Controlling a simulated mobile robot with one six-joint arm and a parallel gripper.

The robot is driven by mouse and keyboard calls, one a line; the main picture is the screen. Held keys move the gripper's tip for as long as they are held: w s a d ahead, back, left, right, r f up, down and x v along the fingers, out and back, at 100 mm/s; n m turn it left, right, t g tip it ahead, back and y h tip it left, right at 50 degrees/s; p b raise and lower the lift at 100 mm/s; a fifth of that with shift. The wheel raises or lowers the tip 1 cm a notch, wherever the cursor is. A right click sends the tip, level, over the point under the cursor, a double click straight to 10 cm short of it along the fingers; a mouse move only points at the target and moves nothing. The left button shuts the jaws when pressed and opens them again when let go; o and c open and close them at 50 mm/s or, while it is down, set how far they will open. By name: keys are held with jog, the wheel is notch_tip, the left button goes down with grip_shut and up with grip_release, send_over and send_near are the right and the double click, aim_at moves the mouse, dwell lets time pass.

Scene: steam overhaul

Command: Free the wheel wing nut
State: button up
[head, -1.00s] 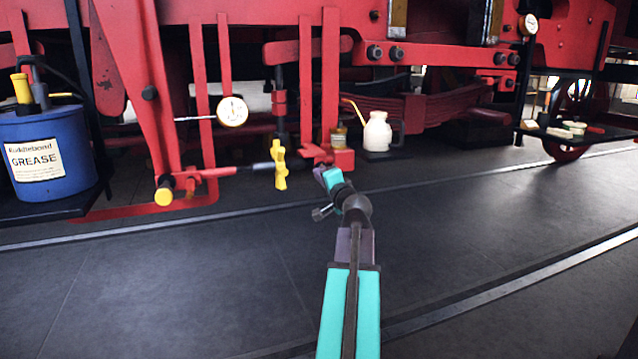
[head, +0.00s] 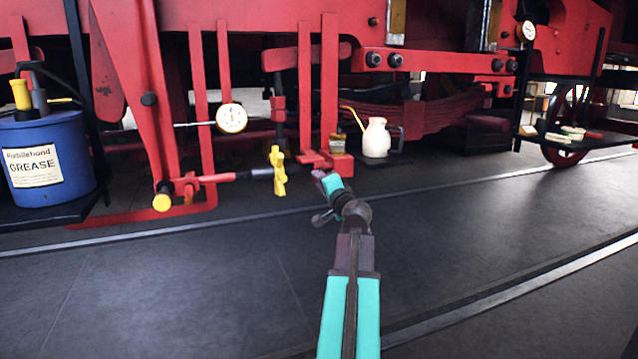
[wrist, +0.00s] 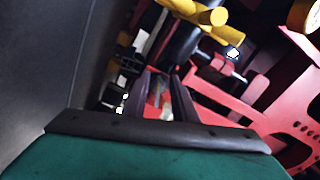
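The yellow wing nut (head: 277,171) sits on the dark end of a red horizontal rod, low on the red locomotive frame in the head view. My gripper (head: 322,180) is to the right of it and nearer me, apart from it. In the wrist view, yellow bars (wrist: 198,14), which look like the wing nut, lie at the top, beyond the fingertips. The two dark fingers of my gripper (wrist: 162,78) are parted, with nothing clearly held between them. The head view shows the fingers too small to judge.
A blue grease bucket (head: 42,158) stands on a dark shelf at left. A dial gauge (head: 231,118) is above the rod. A yellow-capped rod end (head: 162,202) sits to the left. A white oil can (head: 376,138) stands behind my gripper. The grey floor in front is clear.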

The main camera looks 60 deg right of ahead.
jog(key=shift+a, duration=0.1)
jog(key=b+v, duration=0.8)
jog(key=v, duration=0.5)
jog(key=shift+s, duration=0.25)
dwell(0.8)
jog(key=shift+s+a, duration=0.1)
dwell(0.6)
